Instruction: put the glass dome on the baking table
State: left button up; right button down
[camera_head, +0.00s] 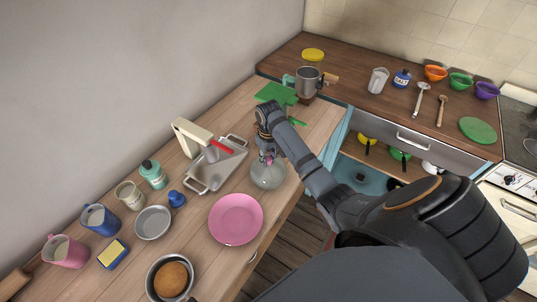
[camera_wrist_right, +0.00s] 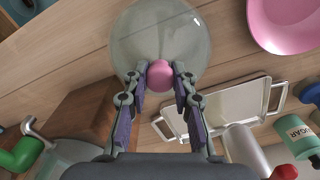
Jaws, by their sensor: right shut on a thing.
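The glass dome (camera_head: 268,176) is clear, with a pink knob. It is over the light wooden table near its front edge, to the right of the pink plate (camera_head: 236,219). I cannot tell whether its rim touches the wood. My right gripper (camera_head: 267,157) is above the dome and shut on its knob. In the right wrist view, the fingers (camera_wrist_right: 160,80) close on both sides of the pink knob, and the clear dome (camera_wrist_right: 160,28) shows beyond them. My left gripper is not in view.
A metal tray (camera_head: 232,160) lies behind the dome, beside a white and red tool. Jugs, cans and a pan (camera_head: 170,279) fill the left side. A dark counter (camera_head: 345,75) holds bowls and spoons.

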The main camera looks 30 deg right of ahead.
jog(key=shift+f, duration=0.2)
dwell(0.4)
jog(key=c, duration=1)
grip_release()
jog(key=shift+c, duration=0.3)
jog(key=c, duration=0.3)
jog(key=shift+c, duration=0.2)
jog(key=shift+r, duration=0.1)
